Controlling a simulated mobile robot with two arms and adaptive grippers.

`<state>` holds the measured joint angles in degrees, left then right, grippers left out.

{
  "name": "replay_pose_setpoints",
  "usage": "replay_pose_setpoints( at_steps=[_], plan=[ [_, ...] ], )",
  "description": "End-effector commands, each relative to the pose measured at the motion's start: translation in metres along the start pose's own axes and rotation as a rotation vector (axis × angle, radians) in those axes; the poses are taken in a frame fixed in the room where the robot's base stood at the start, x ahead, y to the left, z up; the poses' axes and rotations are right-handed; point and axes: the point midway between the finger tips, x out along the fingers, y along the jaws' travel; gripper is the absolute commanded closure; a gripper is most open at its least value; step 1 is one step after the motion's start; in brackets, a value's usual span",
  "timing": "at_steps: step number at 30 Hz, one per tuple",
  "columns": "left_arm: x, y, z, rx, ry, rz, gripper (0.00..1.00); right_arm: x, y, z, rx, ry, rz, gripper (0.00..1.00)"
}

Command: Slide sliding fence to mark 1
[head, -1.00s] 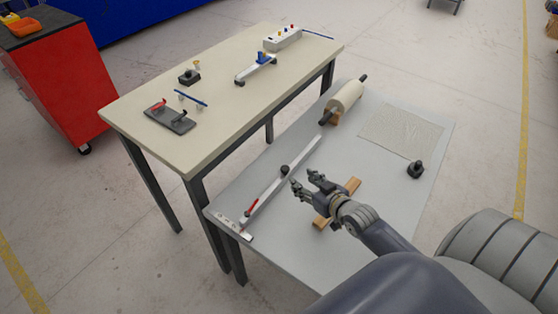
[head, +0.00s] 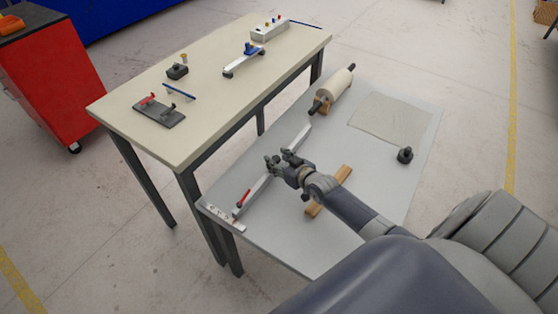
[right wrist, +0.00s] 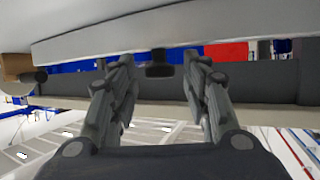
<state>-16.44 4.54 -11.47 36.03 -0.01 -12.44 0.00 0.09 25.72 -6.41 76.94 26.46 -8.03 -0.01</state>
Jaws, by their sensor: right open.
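The sliding fence (head: 256,190) is a long pale metal bar lying across the lower grey table. It has a red lever (head: 243,198) near its front end. A small plate with printed marks (head: 225,217) lies at that end; I cannot read which mark is which. My right gripper (head: 280,162) is open over the middle of the fence and hides the fence's black knob in the head view. In the right wrist view, the black knob (right wrist: 159,66) shows between the two open fingers (right wrist: 158,75), below the pale bar (right wrist: 180,30). My left gripper is not in view.
A wooden bar (head: 328,190) lies right of the fence under my arm. A roll (head: 333,88) is at the back, with a thin sheet (head: 390,118) and a black knobbed piece (head: 405,155) to the right. The higher beige table (head: 215,105) stands close on the left.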

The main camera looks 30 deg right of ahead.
Motion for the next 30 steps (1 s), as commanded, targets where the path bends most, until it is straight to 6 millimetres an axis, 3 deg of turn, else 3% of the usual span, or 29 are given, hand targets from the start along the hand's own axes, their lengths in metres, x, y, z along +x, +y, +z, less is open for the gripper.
replay_pose_setpoints(
  at_steps=[5, 11, 17, 24, 30],
  plan=[
    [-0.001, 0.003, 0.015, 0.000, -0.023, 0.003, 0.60, 0.000, 0.000, 0.000, 0.000, 0.000, 0.000, 0.56],
    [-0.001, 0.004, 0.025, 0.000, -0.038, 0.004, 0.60, 0.000, 0.000, 0.000, 0.000, -0.001, 0.000, 0.99],
    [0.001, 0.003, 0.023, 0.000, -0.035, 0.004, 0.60, 0.004, -0.002, -0.001, 0.001, 0.001, 0.000, 1.00],
    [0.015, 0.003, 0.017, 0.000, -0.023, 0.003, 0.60, 0.039, -0.017, -0.014, 0.002, 0.002, 0.000, 1.00],
    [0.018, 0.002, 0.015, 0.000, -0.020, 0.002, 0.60, 0.051, -0.023, -0.020, 0.000, 0.000, 0.000, 1.00]
  ],
)
